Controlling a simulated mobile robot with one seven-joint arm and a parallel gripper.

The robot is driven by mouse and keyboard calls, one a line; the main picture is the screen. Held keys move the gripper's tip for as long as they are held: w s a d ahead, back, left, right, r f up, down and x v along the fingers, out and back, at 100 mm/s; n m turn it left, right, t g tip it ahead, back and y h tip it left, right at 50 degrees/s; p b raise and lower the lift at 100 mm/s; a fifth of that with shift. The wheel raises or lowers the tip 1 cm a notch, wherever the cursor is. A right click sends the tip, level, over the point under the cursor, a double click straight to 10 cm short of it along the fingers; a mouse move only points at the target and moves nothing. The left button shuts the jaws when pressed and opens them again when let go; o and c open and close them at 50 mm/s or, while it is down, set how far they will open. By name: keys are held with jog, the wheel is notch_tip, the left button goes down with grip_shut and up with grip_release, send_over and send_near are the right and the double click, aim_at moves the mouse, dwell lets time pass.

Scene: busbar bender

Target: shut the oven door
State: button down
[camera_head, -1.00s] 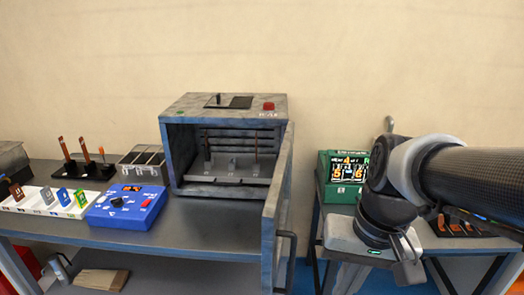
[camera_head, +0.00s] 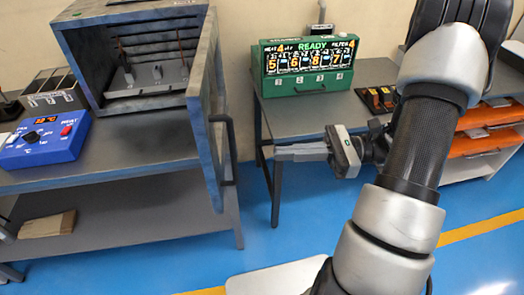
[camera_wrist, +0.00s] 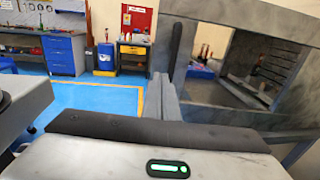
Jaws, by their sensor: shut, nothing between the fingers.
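The oven (camera_head: 130,50) is a grey, worn metal box on the left bench, and its front is open. Its door (camera_head: 207,110) stands swung out toward me on the right side, with a dark vertical handle (camera_head: 224,150) on its outer face. Inside the oven is a rack with upright copper-coloured pieces. My gripper (camera_head: 272,152) is shut and empty, pointing left, to the right of the handle and apart from it in the head view. In the wrist view the handle (camera_wrist: 179,45) rises just beyond my fingers (camera_wrist: 167,97), with the open oven (camera_wrist: 245,65) at the right.
A blue control box (camera_head: 43,140) sits on the left bench (camera_head: 130,140). A green display unit (camera_head: 305,67) reading READY stands on the right table (camera_head: 290,108). Blue floor (camera_head: 265,235) lies between the bench and table. Orange drawers (camera_head: 480,145) stand at the right.

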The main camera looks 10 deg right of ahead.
aim_at(213, 157)
jog(key=a, duration=0.4)
jog(key=w+a, duration=0.1)
jog(key=a, duration=0.3)
jog(key=w+a, duration=0.1)
jog(key=a, duration=0.4)
jog(key=shift+p, duration=0.4)
jog(key=shift+a, duration=0.15)
